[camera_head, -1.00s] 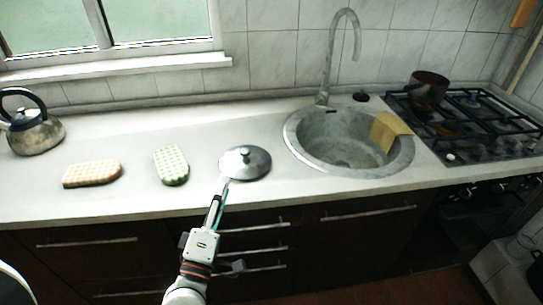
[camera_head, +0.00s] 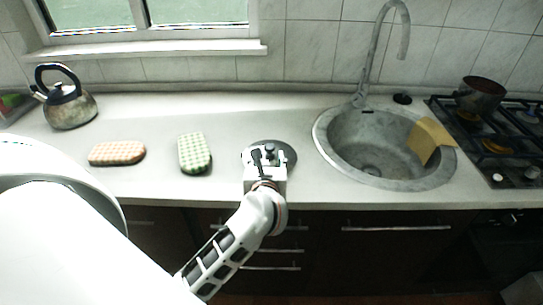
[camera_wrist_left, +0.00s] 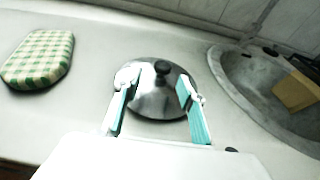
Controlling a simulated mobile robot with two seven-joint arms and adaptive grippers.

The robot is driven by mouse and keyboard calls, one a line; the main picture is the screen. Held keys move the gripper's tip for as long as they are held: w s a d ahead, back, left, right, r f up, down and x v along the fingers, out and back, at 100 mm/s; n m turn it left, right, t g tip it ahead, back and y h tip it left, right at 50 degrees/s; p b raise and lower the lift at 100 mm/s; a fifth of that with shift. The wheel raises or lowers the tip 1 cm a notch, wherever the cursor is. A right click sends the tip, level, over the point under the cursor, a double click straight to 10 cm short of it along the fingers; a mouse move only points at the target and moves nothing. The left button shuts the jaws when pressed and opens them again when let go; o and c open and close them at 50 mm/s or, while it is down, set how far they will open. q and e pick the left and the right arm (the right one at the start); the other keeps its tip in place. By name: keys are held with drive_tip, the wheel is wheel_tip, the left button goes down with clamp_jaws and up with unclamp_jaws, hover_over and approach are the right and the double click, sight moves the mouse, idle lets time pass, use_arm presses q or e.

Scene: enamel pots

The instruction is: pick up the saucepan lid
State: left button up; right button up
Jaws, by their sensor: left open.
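The saucepan lid (camera_head: 287,149) lies flat on the counter, left of the sink. It is a round steel disc with a dark knob. In the left wrist view the lid (camera_wrist_left: 157,103) shows whole in outline, its knob up. My left gripper (camera_head: 269,152) is over the lid and hides much of it in the head view. In the left wrist view the left gripper (camera_wrist_left: 156,108) is open, with its two teal-padded fingers on either side of the knob and nothing held between them. I cannot tell whether the fingers touch the lid. My right gripper is not in view.
A green checked mitt (camera_head: 194,154) and an orange checked mitt (camera_head: 117,153) lie left of the lid. A kettle (camera_head: 70,107) stands farther left. The sink (camera_head: 330,150) with a yellow cloth (camera_head: 430,138) is to the right, then a stove with a pot (camera_head: 480,95).

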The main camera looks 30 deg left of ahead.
sight(269, 149)
use_arm(q)
drive_tip(key=x, duration=0.5)
drive_tip(key=shift+w+d+r, duration=0.1)
drive_tip(key=shift+d+r, duration=0.05)
drive_tip(key=shift+r, duration=0.1)
clamp_jaws()
drive_tip(key=shift+r, duration=0.15)
